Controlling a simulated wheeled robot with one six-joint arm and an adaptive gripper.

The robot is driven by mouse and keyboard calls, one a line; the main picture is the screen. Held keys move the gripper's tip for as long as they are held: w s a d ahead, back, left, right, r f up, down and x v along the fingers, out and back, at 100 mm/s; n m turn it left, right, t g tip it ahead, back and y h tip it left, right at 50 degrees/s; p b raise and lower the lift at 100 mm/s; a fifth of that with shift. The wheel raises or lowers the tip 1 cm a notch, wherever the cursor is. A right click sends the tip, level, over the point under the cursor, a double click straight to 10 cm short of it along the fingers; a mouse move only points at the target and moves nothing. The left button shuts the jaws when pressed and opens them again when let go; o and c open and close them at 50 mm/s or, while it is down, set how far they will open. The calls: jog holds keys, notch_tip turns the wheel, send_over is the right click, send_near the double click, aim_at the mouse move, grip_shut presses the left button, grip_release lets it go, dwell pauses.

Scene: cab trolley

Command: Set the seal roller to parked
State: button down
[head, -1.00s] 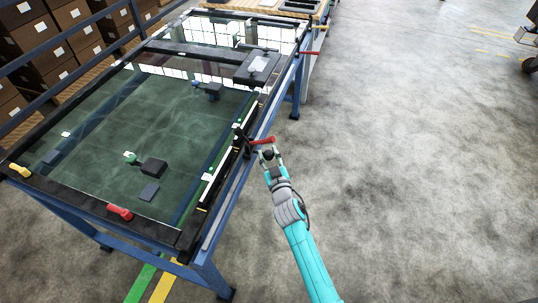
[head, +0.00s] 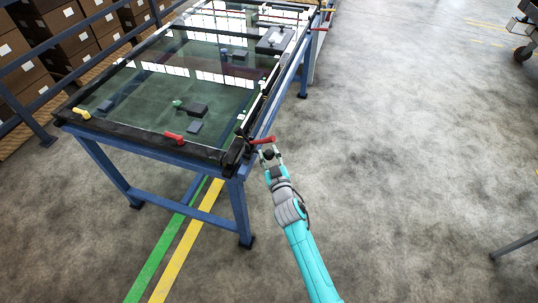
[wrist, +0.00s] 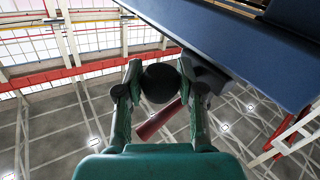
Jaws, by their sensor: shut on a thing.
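I take the seal roller to be the dark carriage (head: 246,146) at the near right corner of the glass-topped table, with a red handle (head: 263,140) sticking out over the table's right edge. In the wrist view my gripper (wrist: 160,85) is shut on a black round knob (wrist: 160,83), and the red bar (wrist: 159,122) shows just behind it. In the head view my gripper (head: 268,153) is at the handle's outer end, outside the table's edge. The joint between knob and carriage is partly hidden, and I see no marking for a parked position.
The glass-topped table (head: 150,152) has blue legs. A red lever (head: 173,138) and a yellow lever (head: 82,113) are on its near rail. Another red handle (head: 318,29) sticks out farther back. Boxes (head: 75,60) stand at left.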

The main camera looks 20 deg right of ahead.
jog(key=shift+s+a, duration=0.2)
jog(key=shift+f, duration=0.1)
jog(key=c, duration=0.7)
grip_release()
jog(key=shift+a, duration=0.1)
jog(key=shift+s, duration=0.1)
jog(key=s, duration=1.2)
jog(key=shift+a, duration=0.2)
